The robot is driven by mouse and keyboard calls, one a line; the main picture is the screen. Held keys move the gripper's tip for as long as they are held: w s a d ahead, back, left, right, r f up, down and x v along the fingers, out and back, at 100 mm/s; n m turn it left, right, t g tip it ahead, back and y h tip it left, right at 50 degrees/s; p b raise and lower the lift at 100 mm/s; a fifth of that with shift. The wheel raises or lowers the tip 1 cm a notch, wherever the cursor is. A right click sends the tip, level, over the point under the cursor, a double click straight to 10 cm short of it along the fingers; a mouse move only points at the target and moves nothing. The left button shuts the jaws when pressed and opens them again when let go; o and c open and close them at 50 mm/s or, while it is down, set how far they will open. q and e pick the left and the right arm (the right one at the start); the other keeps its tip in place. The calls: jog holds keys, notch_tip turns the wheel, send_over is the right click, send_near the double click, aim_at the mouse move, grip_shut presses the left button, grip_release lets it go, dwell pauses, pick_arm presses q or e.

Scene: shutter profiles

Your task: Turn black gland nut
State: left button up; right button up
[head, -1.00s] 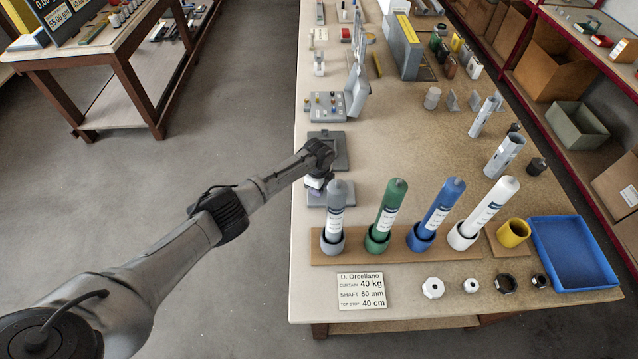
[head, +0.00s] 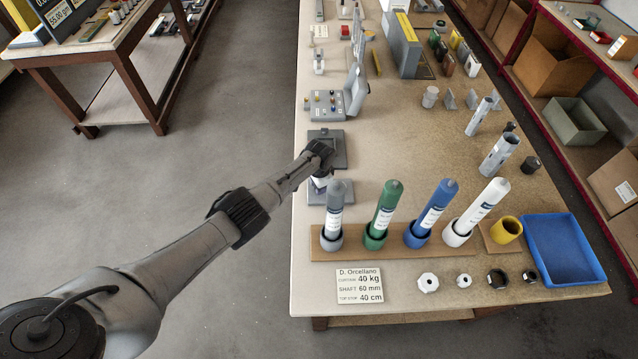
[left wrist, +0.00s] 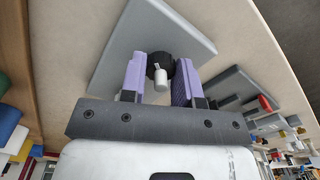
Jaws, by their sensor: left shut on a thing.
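In the left wrist view my left gripper (left wrist: 160,74) has its two purple fingers shut on a round black gland nut (left wrist: 155,60). A short pale cylinder (left wrist: 160,78) sticks out of the nut between the fingers. Behind the nut is a flat grey plate (left wrist: 200,28). In the head view a grey plate fixture (head: 340,158) lies at the table's left edge, under the end of my left arm, which hides the nut and the fingertips. My right gripper is not in view.
Grey, green, blue and white tubes (head: 382,210) stand in cups on a wooden strip close in front of the fixture. Loose white and black nuts (head: 497,279), a yellow ring (head: 507,231) and a blue tray (head: 562,250) lie to the right.

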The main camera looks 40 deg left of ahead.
pick_arm(q)
jog(key=n, duration=0.3)
jog(key=shift+r+n+p, duration=0.15)
jog(key=shift+n+p, duration=0.15)
jog(key=shift+n, duration=0.1)
jog(key=shift+w+n, duration=0.1)
jog(key=shift+n, duration=0.5)
jog(key=o, duration=0.9)
